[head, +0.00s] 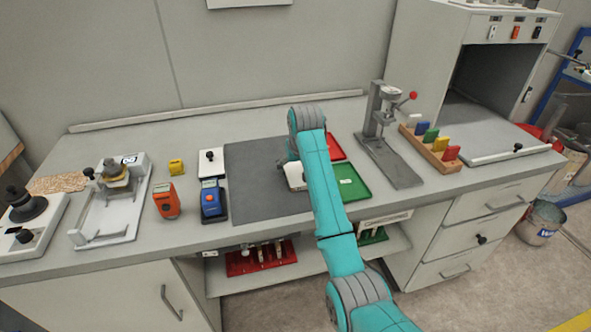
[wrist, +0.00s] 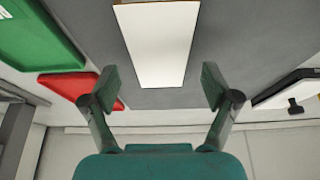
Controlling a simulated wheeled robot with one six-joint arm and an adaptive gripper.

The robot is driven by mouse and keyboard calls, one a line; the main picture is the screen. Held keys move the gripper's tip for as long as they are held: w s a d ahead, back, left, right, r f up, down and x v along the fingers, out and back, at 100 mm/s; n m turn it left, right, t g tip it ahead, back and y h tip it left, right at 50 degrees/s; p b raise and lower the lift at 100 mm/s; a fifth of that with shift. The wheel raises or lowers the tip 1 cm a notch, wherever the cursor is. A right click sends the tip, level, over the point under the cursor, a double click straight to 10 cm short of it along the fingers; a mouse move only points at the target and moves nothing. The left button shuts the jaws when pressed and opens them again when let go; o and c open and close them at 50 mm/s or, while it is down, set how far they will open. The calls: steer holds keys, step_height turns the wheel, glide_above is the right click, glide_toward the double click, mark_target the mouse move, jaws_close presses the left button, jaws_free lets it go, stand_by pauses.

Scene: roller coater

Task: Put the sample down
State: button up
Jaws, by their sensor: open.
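The sample is a flat white panel (wrist: 158,45) with a thin brown edge, seen over the grey mat in the wrist view. A white piece that looks like it shows beside my arm in the head view (head: 295,175), partly hidden. My gripper (wrist: 157,87) is open. Its two fingers stand to either side of the panel's near end, with a gap on both sides. Whether the panel lies flat on the mat or is slightly raised, I cannot tell. In the head view my arm hides most of the gripper.
The grey mat (head: 255,195) has bare room on its left. A green tray (head: 352,184) and a red tray (head: 335,150) lie right of it. A press stand (head: 385,150) is farther right. A blue device (head: 211,203) and an orange device (head: 166,202) stand left.

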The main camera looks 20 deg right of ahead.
steer(key=v, duration=1)
steer(key=shift+r, duration=0.25)
steer(key=shift+s, duration=0.1)
